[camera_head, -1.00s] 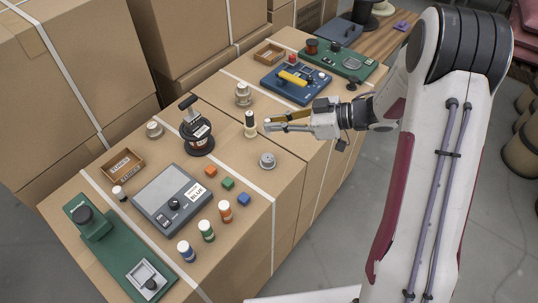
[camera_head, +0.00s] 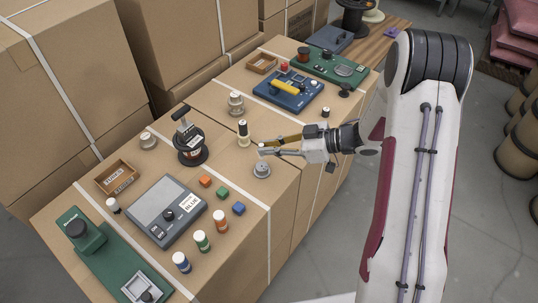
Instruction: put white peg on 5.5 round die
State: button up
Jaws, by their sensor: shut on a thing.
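My gripper (camera_head: 264,148) is at the middle right of the boxes, its fingers pointing left. It is shut on a small pale thing at its fingertips, which looks like the white peg (camera_head: 262,146); the fingers hide much of it. A round grey metal die (camera_head: 261,170) stands on the box top just below the fingertips, apart from them. Similar round metal pieces stand farther back (camera_head: 236,104) and at the left (camera_head: 148,140). Any size marks are too small to read, so I cannot tell which is 5.5.
A black-and-white bottle (camera_head: 242,131) stands just behind the fingertips. A blue device (camera_head: 288,88) sits behind.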

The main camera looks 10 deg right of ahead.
jog(key=shift+f, duration=1.9)
jog(key=shift+f, duration=0.15)
jog(key=o, duration=0.7)
jog(key=shift+r, duration=0.2)
jog(key=v, duration=1.2)
jog(key=shift+s, duration=0.1)
